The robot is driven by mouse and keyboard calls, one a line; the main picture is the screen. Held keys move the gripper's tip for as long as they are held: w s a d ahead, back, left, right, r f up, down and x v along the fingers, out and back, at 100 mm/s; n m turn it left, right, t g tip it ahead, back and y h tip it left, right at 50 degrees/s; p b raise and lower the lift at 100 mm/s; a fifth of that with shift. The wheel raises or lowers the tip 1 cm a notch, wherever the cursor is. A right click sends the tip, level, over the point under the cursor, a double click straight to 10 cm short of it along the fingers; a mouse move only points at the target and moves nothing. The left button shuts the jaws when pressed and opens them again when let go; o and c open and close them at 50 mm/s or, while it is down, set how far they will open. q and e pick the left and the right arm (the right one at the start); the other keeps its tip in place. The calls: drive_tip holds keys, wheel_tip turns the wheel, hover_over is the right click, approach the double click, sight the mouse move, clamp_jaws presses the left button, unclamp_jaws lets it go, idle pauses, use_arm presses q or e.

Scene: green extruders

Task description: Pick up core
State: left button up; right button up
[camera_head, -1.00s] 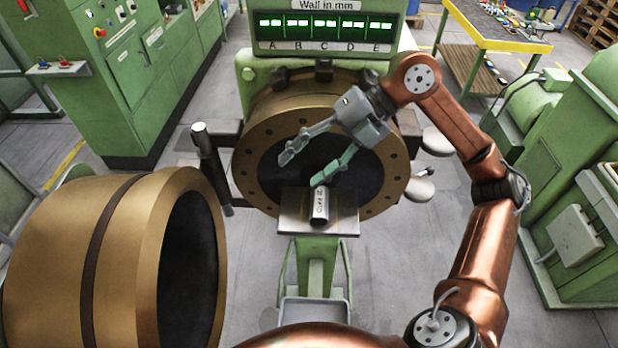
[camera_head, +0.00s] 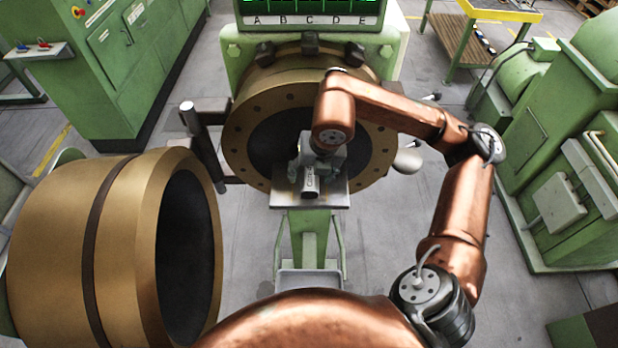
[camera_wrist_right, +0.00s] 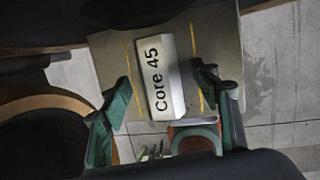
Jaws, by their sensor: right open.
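In the right wrist view the core (camera_wrist_right: 160,76) shows the label "Core 45". My right gripper (camera_head: 311,172) is above the plate at the core, partly hidden by my wrist in the head view. In the right wrist view its green fingers (camera_wrist_right: 165,97) are open, one on each side of the core, with gaps visible. My left gripper is not in view.
A bronze flanged ring (camera_head: 240,135) stands behind the plate, and a larger bronze cylinder (camera_head: 125,215) is at the left. A green stand (camera_head: 311,240) carries the plate. Green machines (camera_head: 560,150) stand at the right, with open floor between.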

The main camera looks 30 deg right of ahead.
drive_tip(key=shift+w+f, duration=0.1)
drive_tip(key=shift+f, duration=0.2)
drive_tip(key=shift+c, duration=0.4)
drive_tip(key=shift+r, duration=0.1)
clamp_jaws()
